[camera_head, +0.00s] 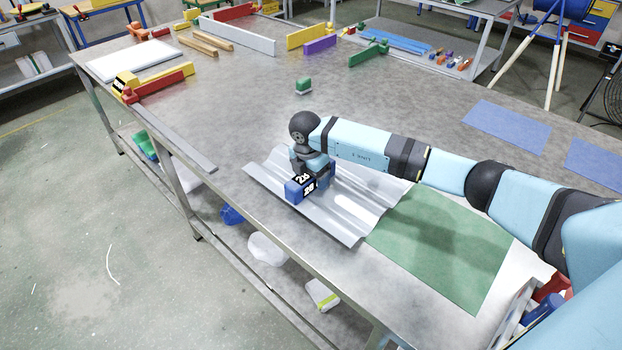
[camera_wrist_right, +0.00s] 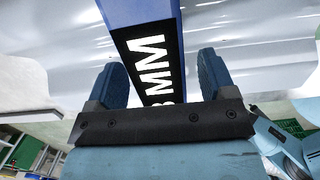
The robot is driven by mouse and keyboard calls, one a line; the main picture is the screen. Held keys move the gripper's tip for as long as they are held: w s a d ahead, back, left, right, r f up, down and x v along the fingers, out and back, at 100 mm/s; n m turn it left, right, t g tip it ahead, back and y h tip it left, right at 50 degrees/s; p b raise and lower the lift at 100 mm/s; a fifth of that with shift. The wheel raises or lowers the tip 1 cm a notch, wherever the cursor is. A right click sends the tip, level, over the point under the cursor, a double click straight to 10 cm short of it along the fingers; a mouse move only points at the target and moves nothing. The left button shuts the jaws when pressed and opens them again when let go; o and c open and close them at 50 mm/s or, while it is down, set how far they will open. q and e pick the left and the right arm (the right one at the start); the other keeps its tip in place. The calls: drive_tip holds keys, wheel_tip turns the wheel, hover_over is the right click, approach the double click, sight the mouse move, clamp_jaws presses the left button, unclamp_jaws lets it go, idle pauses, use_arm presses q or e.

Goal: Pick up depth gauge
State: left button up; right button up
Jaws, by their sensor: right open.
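The depth gauge (camera_head: 296,190) is a blue block with a black label and white print. It sits on the silver corrugated sheet (camera_head: 343,226) near the table's front edge. My right gripper (camera_head: 312,172) is over the gauge, pointing down. In the right wrist view the gauge (camera_wrist_right: 146,50) shows a black strip reading "MM" and lies between the two dark blue fingers of the gripper (camera_wrist_right: 161,78). The fingers are apart, with a gap visible on each side of the gauge. The gauge's lower part is hidden by the gripper body there. My left gripper is not in view.
A green mat (camera_head: 445,245) lies right of the sheet, and blue mats (camera_head: 507,126) lie farther back. A small green block (camera_head: 303,86) stands behind the gripper. Coloured bars and a white panel (camera_head: 134,61) lie at the far end. The table's middle is mostly clear.

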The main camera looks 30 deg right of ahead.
drive_tip(key=shift+f, duration=0.75)
drive_tip(key=shift+c, duration=0.4)
drive_tip(key=c, duration=1.1)
drive_tip(key=shift+r, duration=0.15)
drive_tip(key=shift+c, duration=0.5)
drive_tip(key=shift+r, duration=0.1)
